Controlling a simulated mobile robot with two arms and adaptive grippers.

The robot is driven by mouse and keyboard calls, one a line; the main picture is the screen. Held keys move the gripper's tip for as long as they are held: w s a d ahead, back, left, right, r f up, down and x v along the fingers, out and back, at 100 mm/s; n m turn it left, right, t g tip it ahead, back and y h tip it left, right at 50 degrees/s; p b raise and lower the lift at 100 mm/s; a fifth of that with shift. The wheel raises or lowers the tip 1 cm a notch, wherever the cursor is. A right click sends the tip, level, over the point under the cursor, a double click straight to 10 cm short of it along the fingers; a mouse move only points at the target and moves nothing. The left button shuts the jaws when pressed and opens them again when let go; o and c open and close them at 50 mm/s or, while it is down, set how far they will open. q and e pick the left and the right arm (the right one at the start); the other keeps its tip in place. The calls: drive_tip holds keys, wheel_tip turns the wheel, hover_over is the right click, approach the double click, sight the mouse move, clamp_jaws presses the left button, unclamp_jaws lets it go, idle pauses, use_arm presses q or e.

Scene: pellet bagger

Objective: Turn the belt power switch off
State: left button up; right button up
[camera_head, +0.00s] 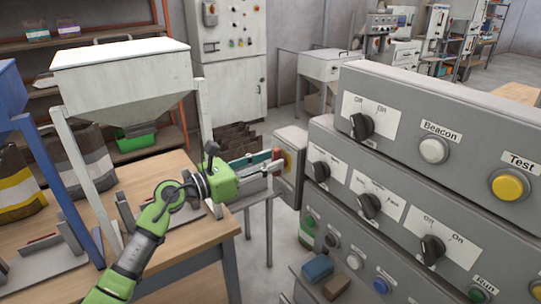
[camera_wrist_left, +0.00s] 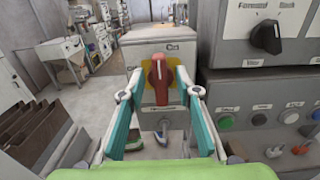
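A red rotary switch (camera_wrist_left: 158,77) sits on a yellow plate on the front of a grey box (camera_wrist_left: 133,50). Its handle points roughly upright; the box's small labels are too blurred to read. The box (camera_head: 291,168) also shows in the head view, left of the large grey panel. My left gripper (camera_wrist_left: 158,84) is open, with one teal finger on each side of the red switch. I cannot tell whether the fingers touch it. In the head view my left gripper (camera_head: 268,163) reaches right to the box's front and partly hides the switch. My right gripper is not in view.
A large stepped grey panel (camera_head: 440,115) with black knobs and coloured buttons stands close on the right. A wooden table (camera_head: 175,172) and a white hopper (camera_head: 122,65) are at the left. Brown upright bins (camera_wrist_left: 30,138) stand left of the gripper.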

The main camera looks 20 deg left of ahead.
use_arm(q)
drive_tip(key=shift+w+d, duration=0.3)
drive_tip(key=shift+w, duration=0.1)
clamp_jaws()
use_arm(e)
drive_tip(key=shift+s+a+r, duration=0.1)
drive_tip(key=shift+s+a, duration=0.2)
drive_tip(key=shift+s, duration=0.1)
